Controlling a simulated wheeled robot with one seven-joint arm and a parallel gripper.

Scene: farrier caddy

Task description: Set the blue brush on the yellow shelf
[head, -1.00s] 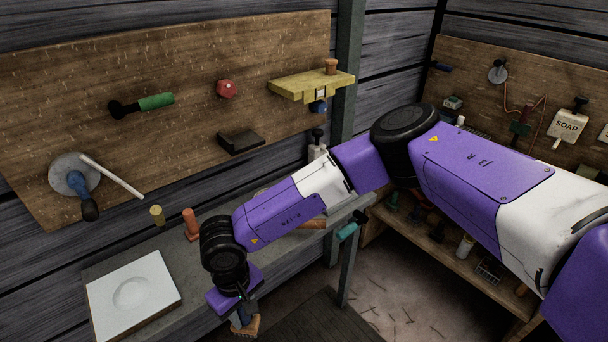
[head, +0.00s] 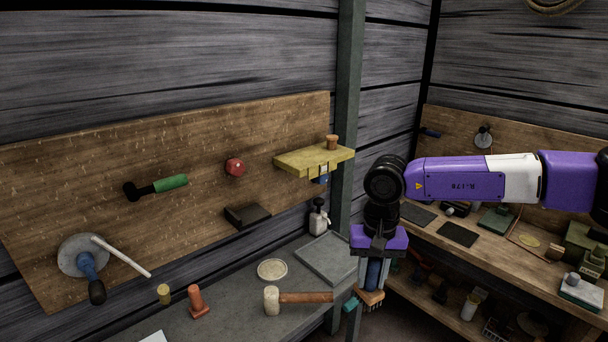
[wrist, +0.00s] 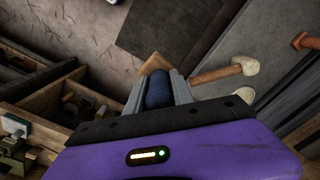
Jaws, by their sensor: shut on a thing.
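My gripper (head: 373,268) is shut on the blue brush (head: 373,272), which hangs below it with its tan bristle end (head: 371,297) downward. In the wrist view the brush's blue handle (wrist: 159,95) sits between the two grey fingers, with a tan part beyond it. The yellow shelf (head: 312,163) is fixed to the wooden board at the back. A small brown cork-like piece (head: 332,142) stands on its right rear part; the rest of its top looks bare. A blue item (head: 321,177) shows under the shelf. My gripper is to the right of the shelf and lower.
The grey bench (head: 235,320) holds a mallet (head: 300,298), an orange cone-like piece (head: 197,302), a round disc (head: 272,269), a tray and a dispenser bottle (head: 318,217). A green post (head: 347,110) rises just right of the shelf. A dark ledge (head: 244,215) sits on the board.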

